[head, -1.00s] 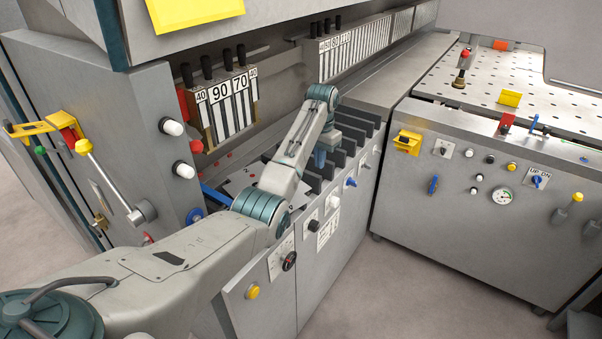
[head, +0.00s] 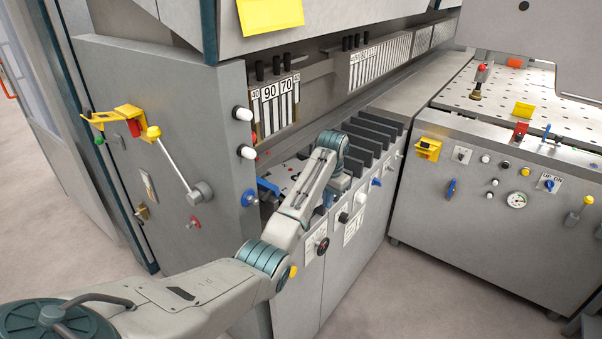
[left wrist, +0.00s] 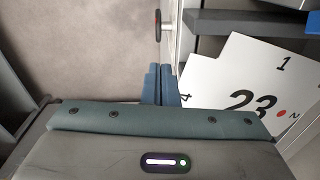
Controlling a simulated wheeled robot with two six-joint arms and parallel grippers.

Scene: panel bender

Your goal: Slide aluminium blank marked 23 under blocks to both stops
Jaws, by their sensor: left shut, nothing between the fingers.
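The blank marked 23 (left wrist: 250,85) is a pale sheet with cut corners, a red dot and the marks 1, 4 and N. In the head view a pale part of it (head: 284,174) shows on the machine's bed, mostly hidden by my left arm. Blocks marked 40, 90, 70 and 40 (head: 275,104) hang above the bed's back. My left gripper (left wrist: 161,84) is shut and empty, with its blue fingers beside the blank's edge in the left wrist view; I cannot tell whether they touch it. In the head view the gripper (head: 333,194) is partly hidden. I cannot make out the two stops. My right gripper is not in view.
Several dark upright fins (head: 380,132) stand along the bed right of my arm. A front panel with knobs (head: 352,215) runs below. A perforated table (head: 520,105) stands at the right. A lever with a yellow knob (head: 176,160) sticks out at the left. The floor in front is clear.

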